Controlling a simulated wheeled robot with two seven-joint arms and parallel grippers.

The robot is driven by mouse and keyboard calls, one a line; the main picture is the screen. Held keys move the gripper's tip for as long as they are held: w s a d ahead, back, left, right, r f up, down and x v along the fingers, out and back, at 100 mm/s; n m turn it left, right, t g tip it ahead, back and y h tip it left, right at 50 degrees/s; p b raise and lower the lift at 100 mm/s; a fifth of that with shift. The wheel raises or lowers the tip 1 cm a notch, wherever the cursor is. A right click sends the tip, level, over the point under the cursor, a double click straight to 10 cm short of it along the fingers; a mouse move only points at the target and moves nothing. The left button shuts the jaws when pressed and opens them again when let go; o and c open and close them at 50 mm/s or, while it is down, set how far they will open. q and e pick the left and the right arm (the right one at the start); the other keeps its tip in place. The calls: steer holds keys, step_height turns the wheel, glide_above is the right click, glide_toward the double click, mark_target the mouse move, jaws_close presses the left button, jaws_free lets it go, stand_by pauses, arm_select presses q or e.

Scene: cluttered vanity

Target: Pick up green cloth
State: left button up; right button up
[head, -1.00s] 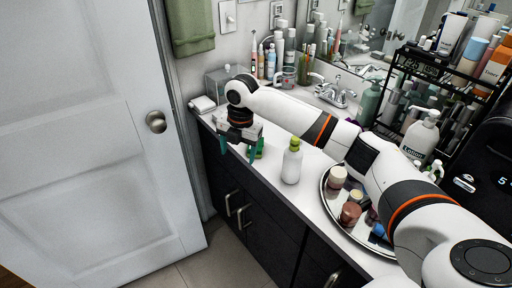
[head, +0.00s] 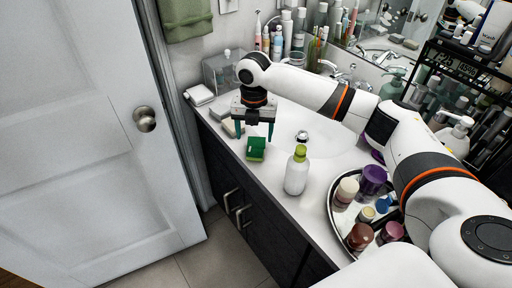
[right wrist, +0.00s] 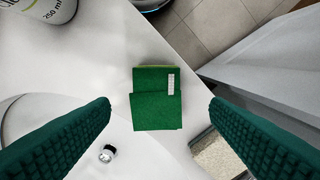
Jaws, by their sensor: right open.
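The green cloth (head: 256,149) lies folded on the white counter near its front edge, left of a white bottle with a green cap. In the right wrist view the cloth (right wrist: 157,98) sits between and beyond the two fingers, with a small white label on it. My right gripper (head: 254,128) is open and empty, above and just behind the cloth in the head view. Its green ribbed fingers (right wrist: 158,128) are wide apart in the right wrist view and do not touch the cloth. My left gripper is not in view.
The white bottle (head: 297,171) stands close to the cloth's right. A round tray (head: 338,222) with several jars is further right. The sink faucet (head: 302,137) lies behind. A beige block (head: 232,128) is left of the gripper. A green towel (head: 186,17) hangs on the wall.

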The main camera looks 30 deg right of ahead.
mark_target(256, 145)
steer(key=f, duration=0.3)
steer(key=f+p, duration=0.1)
steer(key=shift+d+f, duration=0.2)
steer(key=shift+d, duration=0.05)
steer(key=shift+f, duration=0.4)
steer(key=shift+c, duration=0.2)
steer(key=c, duration=1)
step_height(256, 145, up, 10)
steer(key=shift+r+b, duration=0.1)
steer(key=shift+b, duration=0.45)
steer(key=o, duration=0.4)
steer(key=shift+c, duration=0.2)
steer(key=c, duration=0.5)
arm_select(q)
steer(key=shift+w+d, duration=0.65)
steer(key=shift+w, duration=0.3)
